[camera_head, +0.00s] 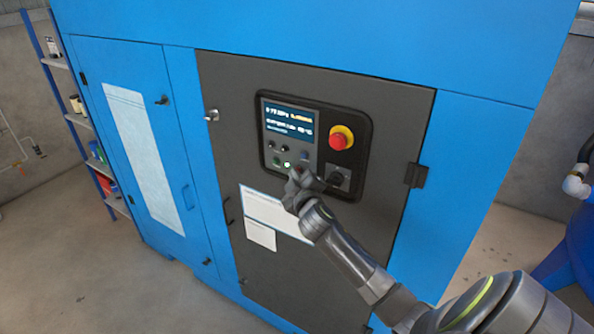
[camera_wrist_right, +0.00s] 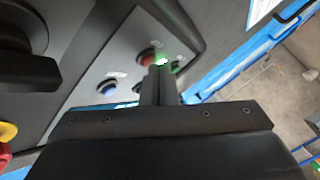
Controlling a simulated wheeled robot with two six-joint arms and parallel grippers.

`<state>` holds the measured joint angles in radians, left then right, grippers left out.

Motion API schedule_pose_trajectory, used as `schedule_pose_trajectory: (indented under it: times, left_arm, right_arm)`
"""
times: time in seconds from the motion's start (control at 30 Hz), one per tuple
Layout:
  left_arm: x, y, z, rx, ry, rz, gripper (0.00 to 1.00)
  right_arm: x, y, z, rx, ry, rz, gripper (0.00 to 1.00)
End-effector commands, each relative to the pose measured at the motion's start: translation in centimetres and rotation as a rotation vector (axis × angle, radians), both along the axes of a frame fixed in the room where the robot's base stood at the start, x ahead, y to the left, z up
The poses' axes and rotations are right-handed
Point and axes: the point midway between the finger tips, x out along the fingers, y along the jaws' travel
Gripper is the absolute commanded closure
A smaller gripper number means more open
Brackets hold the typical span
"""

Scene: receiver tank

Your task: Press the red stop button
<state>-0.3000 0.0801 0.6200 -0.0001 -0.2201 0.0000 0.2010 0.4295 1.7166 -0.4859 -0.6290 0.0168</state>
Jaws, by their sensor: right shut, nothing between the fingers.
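A red mushroom button on a yellow ring (camera_head: 341,138) sits on the right of the dark control panel (camera_head: 362,117). Part of it shows at the left edge of the right wrist view (camera_wrist_right: 5,145). A smaller red button (camera_wrist_right: 150,56) sits on the panel in the right wrist view, just beyond my fingertips. My right gripper (camera_head: 294,175) is shut and empty at the panel's lower part, below and left of the mushroom button. Its fingers (camera_wrist_right: 160,72) overlap a green-lit spot; I cannot tell whether they touch the panel. My left gripper is out of view.
A screen (camera_head: 289,120) is above small buttons, one of them blue (camera_wrist_right: 110,87). A black rotary switch (camera_head: 339,178) is right of my gripper. Paper sheets (camera_head: 262,235) are on the dark door below. A shelf (camera_head: 75,118) stands far left.

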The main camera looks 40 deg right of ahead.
Motion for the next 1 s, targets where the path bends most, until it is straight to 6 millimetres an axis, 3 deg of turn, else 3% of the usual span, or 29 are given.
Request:
schedule_pose_trajectory:
  times: [0.57,1.0]
  left_arm:
    - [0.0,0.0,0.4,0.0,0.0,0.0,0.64]
    - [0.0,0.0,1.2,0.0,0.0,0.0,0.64]
  right_arm:
    - [-0.6,1.3,0.0,0.0,0.001,-0.001,1.0]
    - [-2.1,5.0,0.0,0.002,0.001,0.001,1.0]
